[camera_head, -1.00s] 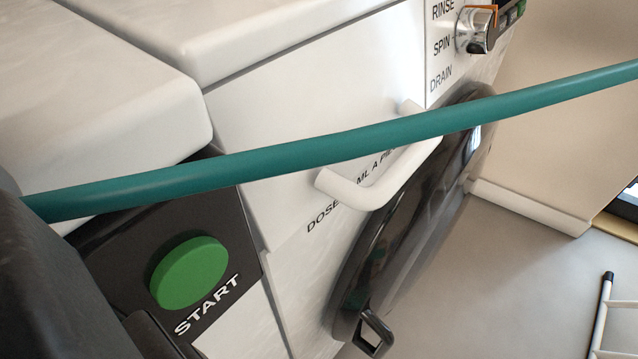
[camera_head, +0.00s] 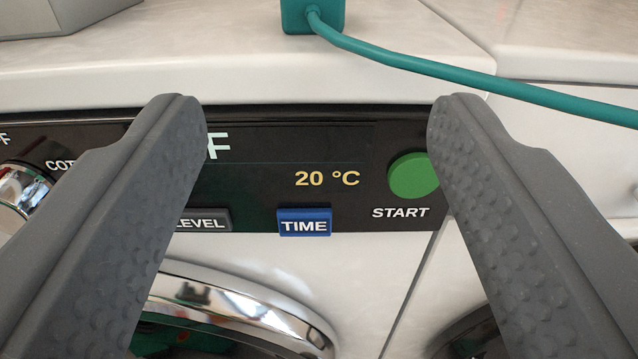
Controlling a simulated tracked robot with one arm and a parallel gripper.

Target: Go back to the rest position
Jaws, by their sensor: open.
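My gripper (camera_head: 318,108) shows as two grey, bumpy fingers, one on each side of the picture. They are wide apart with nothing between them. Behind them is the black control panel (camera_head: 350,150) of a white washing machine. The green START button (camera_head: 412,176) is just left of the right finger, which covers its edge. A blue TIME button (camera_head: 304,222) and a grey LEVEL button (camera_head: 203,220) show between the fingers. The display reads 20 °C. The left finger hides part of the display text. I cannot tell how far the fingertips are from the panel.
A teal box (camera_head: 312,14) stands on the white top (camera_head: 230,60), with a teal cable (camera_head: 470,78) running right. A grey object (camera_head: 60,18) sits at the back left. A chrome knob (camera_head: 22,190) is at the left. A round chrome-rimmed door (camera_head: 250,310) is below.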

